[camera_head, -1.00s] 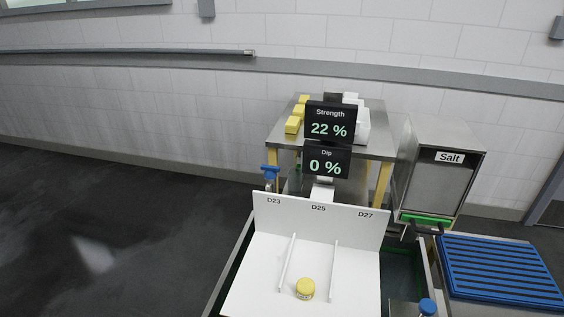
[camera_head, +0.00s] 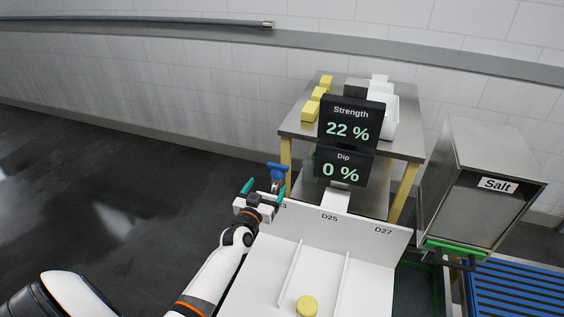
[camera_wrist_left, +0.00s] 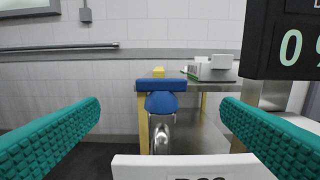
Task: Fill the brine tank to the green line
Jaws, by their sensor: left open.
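A tap with a blue handle (camera_head: 277,169) stands behind the white panel (camera_head: 370,236) at its left end. In the left wrist view the blue tap handle (camera_wrist_left: 163,92) shows ahead, between the fingers, on a metal body. My left gripper (camera_head: 263,190) is open and empty, with its teal fingers apart, just in front of the tap and not closed on it. The brine tank (camera_head: 418,287) shows only in part at the right of the white board; its green line and the water level cannot be made out. My right gripper is out of view.
Screens read Strength 22 % (camera_head: 348,122) and Dip 0 % (camera_head: 343,167). A steel table (camera_head: 405,144) with yellow blocks stands behind. A salt bin (camera_head: 478,190) and a blue slatted rack (camera_head: 515,290) are at right. A yellow-capped item (camera_head: 307,306) sits on the board. The left floor is clear.

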